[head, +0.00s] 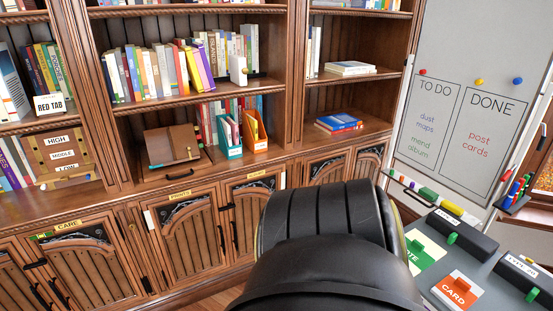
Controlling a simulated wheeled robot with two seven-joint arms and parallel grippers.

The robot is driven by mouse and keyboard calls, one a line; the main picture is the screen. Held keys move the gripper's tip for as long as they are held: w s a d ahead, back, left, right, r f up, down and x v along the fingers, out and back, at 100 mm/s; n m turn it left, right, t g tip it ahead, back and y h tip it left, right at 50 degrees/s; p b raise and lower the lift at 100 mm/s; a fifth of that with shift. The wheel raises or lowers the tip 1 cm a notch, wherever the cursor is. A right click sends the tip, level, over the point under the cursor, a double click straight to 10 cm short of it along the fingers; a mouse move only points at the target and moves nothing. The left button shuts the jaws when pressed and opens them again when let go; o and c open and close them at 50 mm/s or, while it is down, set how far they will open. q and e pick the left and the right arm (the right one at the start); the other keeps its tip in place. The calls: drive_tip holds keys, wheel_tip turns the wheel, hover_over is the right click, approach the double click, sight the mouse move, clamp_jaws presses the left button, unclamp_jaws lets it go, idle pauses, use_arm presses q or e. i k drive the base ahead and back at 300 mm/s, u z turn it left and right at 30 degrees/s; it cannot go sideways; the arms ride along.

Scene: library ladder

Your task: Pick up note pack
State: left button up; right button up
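The note pack (425,246) is a green and white pack lying on the grey surface (435,296) at the lower right. It has a raised green tab on top, and only "OTE" of its lettering shows. A large dark part of my own body fills the lower middle of the head view and hides the pack's left edge. Neither of my grippers shows in this view, so I cannot see where they are relative to the pack.
An orange and white card pack (458,292) lies in front of the note pack. Black boxes with green tabs (462,236) stand behind and to the right. A whiteboard (455,110) rises behind them. Wooden bookshelves (150,188) fill the left and middle.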

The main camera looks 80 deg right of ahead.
sight(423, 252)
drive_tip(key=i, duration=0.15)
drive_tip(key=z, duration=3.6)
drive_tip(key=i, duration=1)
